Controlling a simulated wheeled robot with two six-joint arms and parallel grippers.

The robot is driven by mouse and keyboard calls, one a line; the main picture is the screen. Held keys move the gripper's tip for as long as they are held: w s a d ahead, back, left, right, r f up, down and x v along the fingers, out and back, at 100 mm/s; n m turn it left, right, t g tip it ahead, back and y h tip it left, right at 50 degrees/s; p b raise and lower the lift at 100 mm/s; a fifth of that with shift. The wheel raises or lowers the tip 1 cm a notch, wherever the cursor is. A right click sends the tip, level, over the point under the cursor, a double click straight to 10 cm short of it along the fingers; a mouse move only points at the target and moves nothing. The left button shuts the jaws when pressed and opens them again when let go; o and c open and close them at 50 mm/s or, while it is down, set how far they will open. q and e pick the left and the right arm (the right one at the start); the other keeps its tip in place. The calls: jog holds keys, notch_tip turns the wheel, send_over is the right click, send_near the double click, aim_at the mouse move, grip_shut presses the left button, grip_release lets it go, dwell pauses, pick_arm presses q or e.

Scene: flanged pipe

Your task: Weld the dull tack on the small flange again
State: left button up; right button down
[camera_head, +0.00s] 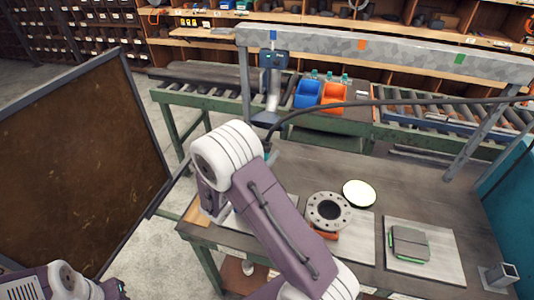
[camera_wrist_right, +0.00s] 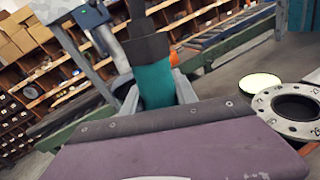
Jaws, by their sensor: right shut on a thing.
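The flange (camera_head: 328,210), a grey ring with bolt holes around a dark bore, lies face up on an orange support on the bench. It also shows at the right of the right wrist view (camera_wrist_right: 290,108), cut by the edge. The tacks cannot be made out. My right gripper (camera_wrist_right: 158,95) is shut on a teal-handled tool (camera_wrist_right: 155,82) with a dark upper part, apart from the flange and left of it. In the head view my right arm hides most of this gripper.
A pale round disc (camera_head: 359,194) lies behind the flange. A green-edged block (camera_head: 410,243) sits on a plate at the right. A black cable (camera_head: 400,102) runs rightward above the bench. A dark brown panel (camera_head: 75,155) stands left.

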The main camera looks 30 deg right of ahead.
jog(key=shift+r, duration=0.1)
notch_tip(320, 180, up, 4)
jog(key=p, duration=0.3)
jog(key=shift+r, duration=0.2)
notch_tip(320, 180, up, 5)
jog(key=p, duration=0.4)
